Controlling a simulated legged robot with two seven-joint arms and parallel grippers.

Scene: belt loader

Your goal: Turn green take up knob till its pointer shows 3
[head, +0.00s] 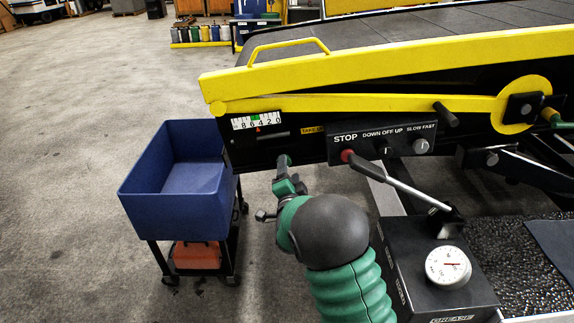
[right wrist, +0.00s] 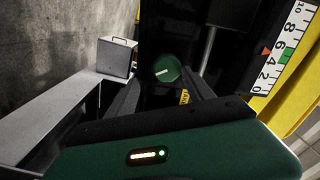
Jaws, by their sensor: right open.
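The green take up knob (right wrist: 166,69) faces me in the right wrist view, with a white pointer line slanting across it. Contact cannot be told. My left gripper is out of view.
A blue bin (head: 170,200) on a cart stands at left. A white gauge (head: 448,267) sits on a black box at lower right. Open floor lies at left.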

